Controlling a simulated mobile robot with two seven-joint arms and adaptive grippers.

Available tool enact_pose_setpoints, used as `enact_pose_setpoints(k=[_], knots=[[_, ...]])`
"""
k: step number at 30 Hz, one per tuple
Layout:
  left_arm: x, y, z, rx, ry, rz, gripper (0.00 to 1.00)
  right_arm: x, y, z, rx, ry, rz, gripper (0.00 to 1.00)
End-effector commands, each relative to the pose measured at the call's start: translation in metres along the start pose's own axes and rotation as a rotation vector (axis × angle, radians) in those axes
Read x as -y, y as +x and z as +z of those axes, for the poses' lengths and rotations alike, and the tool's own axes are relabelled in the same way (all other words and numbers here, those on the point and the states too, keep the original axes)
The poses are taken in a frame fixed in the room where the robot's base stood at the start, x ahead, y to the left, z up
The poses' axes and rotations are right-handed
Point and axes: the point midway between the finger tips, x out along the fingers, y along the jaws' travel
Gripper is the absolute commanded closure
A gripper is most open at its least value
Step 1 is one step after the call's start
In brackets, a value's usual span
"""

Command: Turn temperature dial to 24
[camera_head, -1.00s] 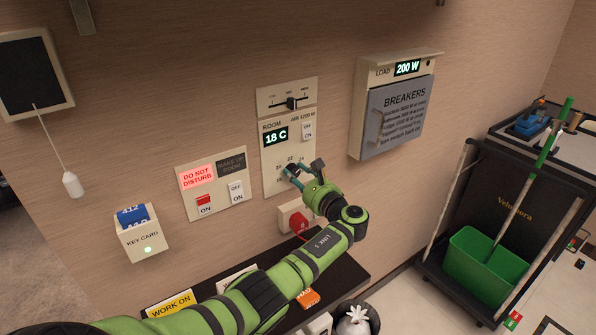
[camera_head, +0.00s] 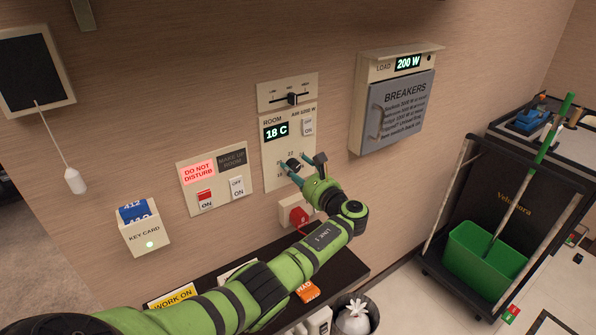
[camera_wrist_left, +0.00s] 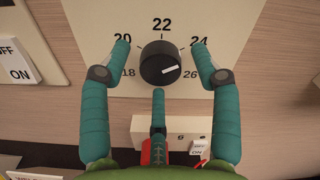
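The temperature dial (camera_wrist_left: 160,63) is a round black knob on a cream wall panel, marked 18, 20, 22, 24 and 26 around it. Its white mark points right, near the 26. The dial also shows in the head view (camera_head: 294,164), and the room display (camera_head: 276,133) above it reads 18 C. My left gripper (camera_head: 302,166) is open in front of the panel. In the left wrist view its teal fingers stand left and right of the dial with gaps, and a third finger is below it. My right gripper is not in view.
A slider panel (camera_head: 287,92) is above the dial, with an on/off switch (camera_head: 308,127) at its upper right. A red knob (camera_head: 299,215) is below. Lit signs and switches (camera_head: 215,180) are left; the breaker box (camera_head: 396,110) is right. A dark shelf (camera_head: 342,270) lies beneath.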

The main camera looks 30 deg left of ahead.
Motion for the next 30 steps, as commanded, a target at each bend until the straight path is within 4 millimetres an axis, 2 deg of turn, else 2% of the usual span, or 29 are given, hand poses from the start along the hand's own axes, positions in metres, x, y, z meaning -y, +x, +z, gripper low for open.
enact_pose_setpoints(k=[5,8,21,25,30], knots=[[0.000,-0.003,0.000,0.000,0.000,-0.001,0.37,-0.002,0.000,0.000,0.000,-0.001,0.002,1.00],[0.000,-0.012,-0.001,-0.001,0.001,-0.003,0.37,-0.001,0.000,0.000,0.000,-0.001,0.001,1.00],[0.000,-0.099,-0.001,-0.003,-0.001,-0.002,0.37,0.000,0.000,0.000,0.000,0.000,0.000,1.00],[0.000,-0.114,0.000,-0.002,0.000,-0.001,0.37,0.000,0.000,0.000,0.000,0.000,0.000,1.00],[-0.001,-0.120,0.000,0.000,0.000,0.001,0.37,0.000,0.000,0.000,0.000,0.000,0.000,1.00]])
